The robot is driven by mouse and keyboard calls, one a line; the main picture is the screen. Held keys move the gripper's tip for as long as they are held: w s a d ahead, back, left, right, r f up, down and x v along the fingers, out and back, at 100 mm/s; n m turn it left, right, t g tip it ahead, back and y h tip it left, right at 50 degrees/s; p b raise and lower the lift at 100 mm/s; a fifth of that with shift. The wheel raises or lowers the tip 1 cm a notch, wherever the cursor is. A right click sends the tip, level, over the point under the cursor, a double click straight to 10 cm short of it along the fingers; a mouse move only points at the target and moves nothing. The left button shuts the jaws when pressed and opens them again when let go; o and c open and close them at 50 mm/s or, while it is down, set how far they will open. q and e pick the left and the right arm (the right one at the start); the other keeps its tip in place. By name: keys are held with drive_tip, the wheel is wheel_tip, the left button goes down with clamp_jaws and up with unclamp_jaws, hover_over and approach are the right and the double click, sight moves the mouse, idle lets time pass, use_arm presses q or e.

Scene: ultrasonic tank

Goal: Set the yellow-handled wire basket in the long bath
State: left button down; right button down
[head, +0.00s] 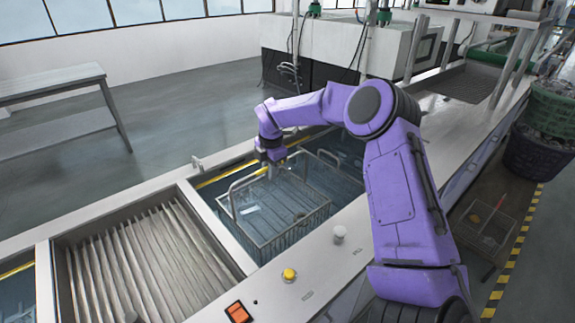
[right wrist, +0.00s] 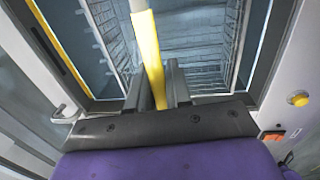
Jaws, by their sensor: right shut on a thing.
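The wire basket (head: 290,232) is within the opening of the long bath (head: 215,207), level as far as I can see. How deep it sits, and whether it rests on the bottom, I cannot tell. My right gripper (head: 271,163) is over the basket. In the right wrist view its fingers (right wrist: 159,85) are shut on the yellow handle (right wrist: 150,45), with the basket's mesh sides (right wrist: 228,45) below. My left gripper is not in view.
A ribbed section (head: 150,258) adjoins the bath on the left. A yellow button (head: 289,274), a white knob (head: 339,233) and an orange switch (head: 237,312) sit on the front ledge. Another basket (head: 487,232) and a green crate (head: 552,108) are at right.

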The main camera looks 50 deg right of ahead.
wheel_tip(320, 180, down, 6)
drive_tip(key=shift+w+d+r+p, duration=0.1)
drive_tip(key=shift+p, duration=0.55)
drive_tip(key=c, duration=1)
unclamp_jaws()
drive_tip(key=shift+c, duration=0.2)
wheel_tip(320, 180, up, 12)
drive_tip(key=s+b, duration=0.1)
drive_tip(key=b, duration=0.1)
drive_tip(key=shift+s+a, duration=0.2)
drive_tip(key=shift+s, duration=0.1)
